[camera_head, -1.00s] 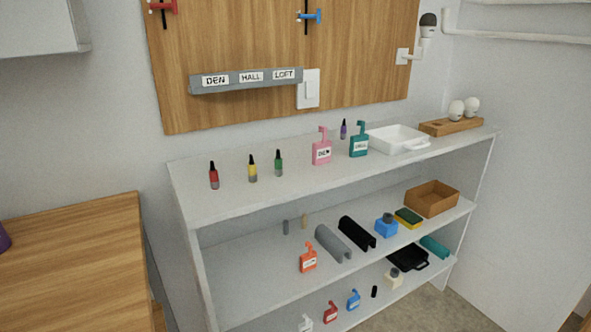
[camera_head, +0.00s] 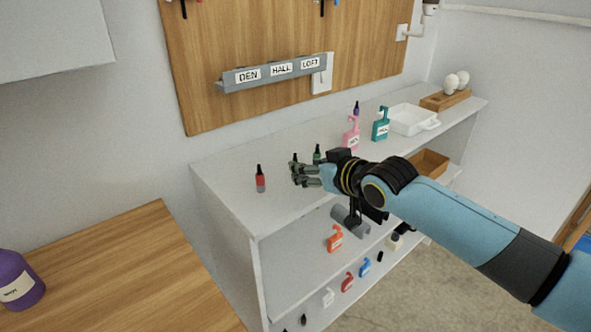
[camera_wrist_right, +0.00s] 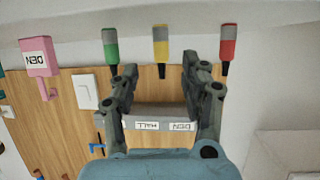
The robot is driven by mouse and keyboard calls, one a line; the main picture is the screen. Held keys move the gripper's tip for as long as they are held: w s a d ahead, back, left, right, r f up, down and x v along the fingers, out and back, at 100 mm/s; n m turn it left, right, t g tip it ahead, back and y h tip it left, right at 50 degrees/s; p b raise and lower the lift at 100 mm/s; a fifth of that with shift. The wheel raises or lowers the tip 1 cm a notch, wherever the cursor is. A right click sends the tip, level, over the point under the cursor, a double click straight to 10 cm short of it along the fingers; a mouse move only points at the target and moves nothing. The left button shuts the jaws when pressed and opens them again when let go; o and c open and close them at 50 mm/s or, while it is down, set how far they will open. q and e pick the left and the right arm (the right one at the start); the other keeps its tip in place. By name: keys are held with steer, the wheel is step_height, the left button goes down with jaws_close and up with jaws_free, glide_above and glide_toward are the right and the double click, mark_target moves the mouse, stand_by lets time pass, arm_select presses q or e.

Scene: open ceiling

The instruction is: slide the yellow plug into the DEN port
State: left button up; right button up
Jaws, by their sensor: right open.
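The yellow plug (camera_wrist_right: 160,42) stands on the top shelf between the green plug (camera_wrist_right: 111,42) and the red plug (camera_wrist_right: 229,42); the wrist view is upside down. My right gripper (camera_wrist_right: 160,68) is open, its fingers spread on either side of the yellow plug's black tip, with clear gaps. In the head view my right gripper (camera_head: 298,172) hides most of the yellow plug. The DEN label (camera_head: 247,75) marks the left end of the grey port strip (camera_head: 275,82) on the wooden board; it also shows in the wrist view (camera_wrist_right: 181,127). My left gripper is out of view.
The red plug (camera_head: 260,180) and green plug (camera_head: 317,152) stand close by on the shelf (camera_head: 228,180). A pink DEN tag (camera_head: 351,136), a teal tag (camera_head: 381,125) and a white tray (camera_head: 412,119) stand further right. A wooden table (camera_head: 120,275) is at left.

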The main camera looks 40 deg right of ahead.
steer(key=shift+x, duration=0.8)
steer(key=x, duration=0.3)
steer(key=shift+w+a+f, duration=0.1)
steer(key=shift+w+f, duration=0.1)
steer(key=shift+w, duration=0.1)
steer(key=shift+w+f, duration=0.2)
steer(key=shift+w, duration=0.15)
steer(key=shift+c, duration=1.4)
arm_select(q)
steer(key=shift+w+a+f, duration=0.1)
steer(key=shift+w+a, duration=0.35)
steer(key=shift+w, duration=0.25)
arm_select(e)
jaws_close()
